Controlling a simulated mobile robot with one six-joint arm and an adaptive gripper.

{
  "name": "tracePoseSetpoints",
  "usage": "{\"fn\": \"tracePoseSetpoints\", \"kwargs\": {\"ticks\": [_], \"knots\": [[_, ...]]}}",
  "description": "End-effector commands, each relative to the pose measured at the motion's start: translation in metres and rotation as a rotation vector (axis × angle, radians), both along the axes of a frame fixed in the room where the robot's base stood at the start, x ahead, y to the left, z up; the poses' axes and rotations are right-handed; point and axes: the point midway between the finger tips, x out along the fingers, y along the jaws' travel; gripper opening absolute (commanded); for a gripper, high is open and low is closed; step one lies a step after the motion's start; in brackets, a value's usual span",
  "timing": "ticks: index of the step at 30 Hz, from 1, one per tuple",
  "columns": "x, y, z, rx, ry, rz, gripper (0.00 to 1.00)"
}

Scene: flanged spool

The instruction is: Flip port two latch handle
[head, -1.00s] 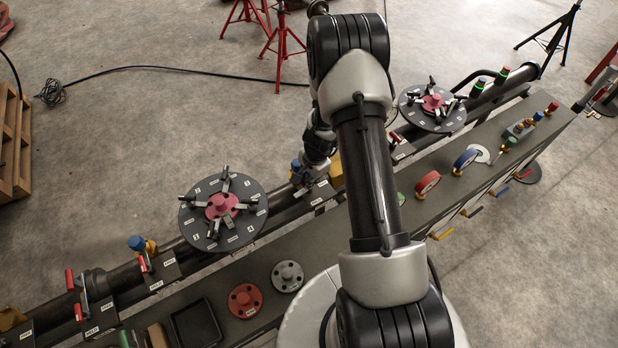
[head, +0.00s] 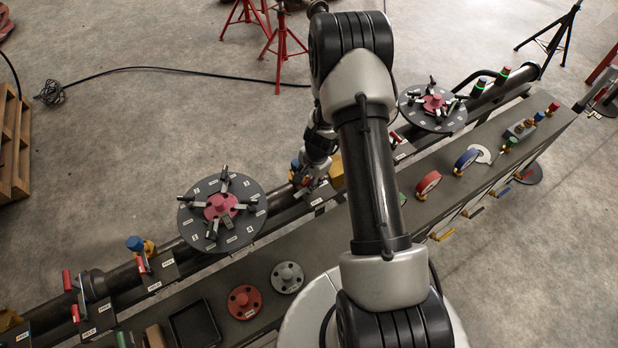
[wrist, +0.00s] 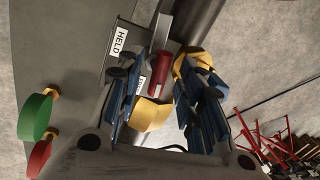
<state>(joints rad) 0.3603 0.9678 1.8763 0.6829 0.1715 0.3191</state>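A red latch handle (wrist: 160,73) stands beside the dark pipe in the wrist view, next to a grey plate with a HELD label (wrist: 118,40). My gripper (wrist: 172,62) has its two blue-and-dark fingers apart, one on each side of the handle. I cannot tell whether either finger touches it. A yellow part (wrist: 150,114) lies between the fingers, lower in the view. In the head view my gripper (head: 309,183) is low over the pipe, between the two round discs. My arm covers part of this spot, and the port number cannot be read.
A dark disc with a pink hub (head: 221,206) stands left of my gripper, and another disc (head: 433,107) stands to its right. A grey bench (head: 275,245) runs along the pipe, bearing red and grey flanges. More red handles (head: 68,281) are at the lower left.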

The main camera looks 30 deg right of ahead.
Motion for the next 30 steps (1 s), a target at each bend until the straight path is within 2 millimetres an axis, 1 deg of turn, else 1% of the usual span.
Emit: {"fn": "tracePoseSetpoints", "kwargs": {"ticks": [6, 10, 14, 18, 22, 24, 27, 30], "knots": [[0.000, 0.000, 0.001, 0.000, 0.000, -0.001, 0.35], [-0.001, -0.001, 0.011, -0.001, -0.003, 0.001, 0.35], [-0.005, -0.002, 0.034, -0.002, -0.005, -0.001, 0.35], [-0.011, -0.004, 0.065, -0.002, -0.005, -0.001, 0.35], [-0.016, -0.005, 0.090, -0.002, -0.005, -0.001, 0.35], [-0.018, -0.005, 0.101, -0.001, -0.003, 0.000, 0.35], [-0.021, -0.005, 0.111, -0.001, -0.002, 0.000, 0.35], [-0.022, -0.005, 0.116, 0.000, 0.000, -0.001, 0.35]]}}
